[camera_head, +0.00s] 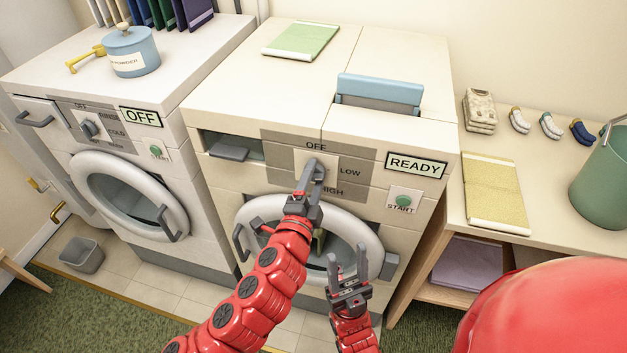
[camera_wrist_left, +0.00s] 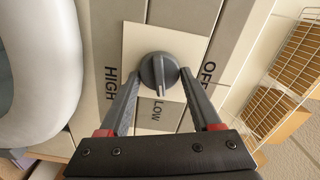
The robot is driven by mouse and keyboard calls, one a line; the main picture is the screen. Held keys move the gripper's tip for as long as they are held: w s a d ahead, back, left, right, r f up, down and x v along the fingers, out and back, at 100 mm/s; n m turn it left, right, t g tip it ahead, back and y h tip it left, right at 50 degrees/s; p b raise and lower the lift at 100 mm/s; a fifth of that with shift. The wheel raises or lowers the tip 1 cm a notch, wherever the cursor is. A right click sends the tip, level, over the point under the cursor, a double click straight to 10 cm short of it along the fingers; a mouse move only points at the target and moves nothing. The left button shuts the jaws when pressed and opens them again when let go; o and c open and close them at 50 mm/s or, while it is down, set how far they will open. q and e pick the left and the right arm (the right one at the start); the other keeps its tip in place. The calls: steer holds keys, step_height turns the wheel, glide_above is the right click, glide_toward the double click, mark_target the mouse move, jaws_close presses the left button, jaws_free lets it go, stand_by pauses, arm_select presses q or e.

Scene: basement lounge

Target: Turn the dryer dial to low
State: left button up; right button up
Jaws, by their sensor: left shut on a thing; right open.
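The dryer (camera_head: 370,140) is the right-hand machine, with a READY display (camera_head: 416,165) and a dial panel marked OFF, LOW and HIGH. My left gripper (camera_head: 311,176) reaches up to the dial and is shut on it, hiding most of it in the head view. In the left wrist view the grey round dial (camera_wrist_left: 158,72) sits between the fingertips of my left gripper (camera_wrist_left: 160,82). Its raised ridge points toward the word LOW (camera_wrist_left: 157,114), with HIGH to the left and OFF to the right. My right gripper (camera_head: 348,264) is open and empty in front of the dryer door.
A green START button (camera_head: 404,200) sits right of the dial. The round dryer door (camera_head: 345,238) is below. A washer (camera_head: 125,190) showing OFF stands at the left. A shelf table (camera_head: 450,215) with a yellow towel (camera_head: 495,192) and green bucket (camera_head: 603,185) is at the right.

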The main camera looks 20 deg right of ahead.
arm_select(q)
steer(key=shift+m, duration=0.6)
steer(key=o, duration=1.3)
steer(key=shift+o, duration=0.2)
